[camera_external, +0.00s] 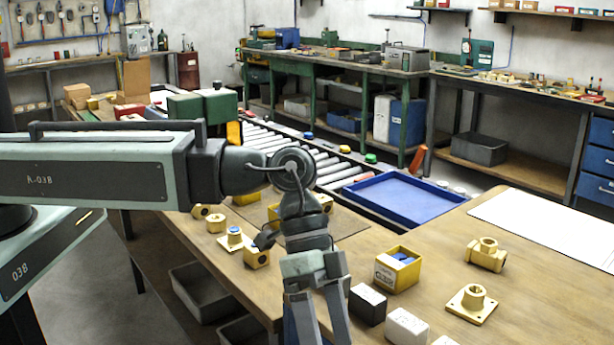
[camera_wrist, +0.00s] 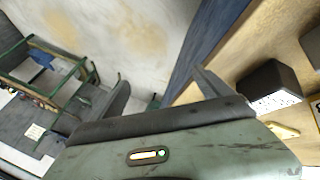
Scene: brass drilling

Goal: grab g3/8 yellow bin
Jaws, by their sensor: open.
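A small yellow bin (camera_external: 397,270) stands on the wooden workbench, right of my gripper. It has a pale label on its front, too small to read surely, and blue pieces inside. My gripper (camera_external: 320,322) points down near the bench's front edge, with its fingers apart; its tips run out of the picture at the bottom. It is left of the bin and apart from it. In the wrist view, the two dark fingers of my gripper (camera_wrist: 160,93) stand apart with nothing visible between them. A yellow edge at the far right there may be the bin.
The black box also shows in the wrist view (camera_wrist: 266,84). Brass fittings (camera_external: 487,254) lie right. A blue tray (camera_external: 408,198) lies behind. Bench around the bin's right is clear.

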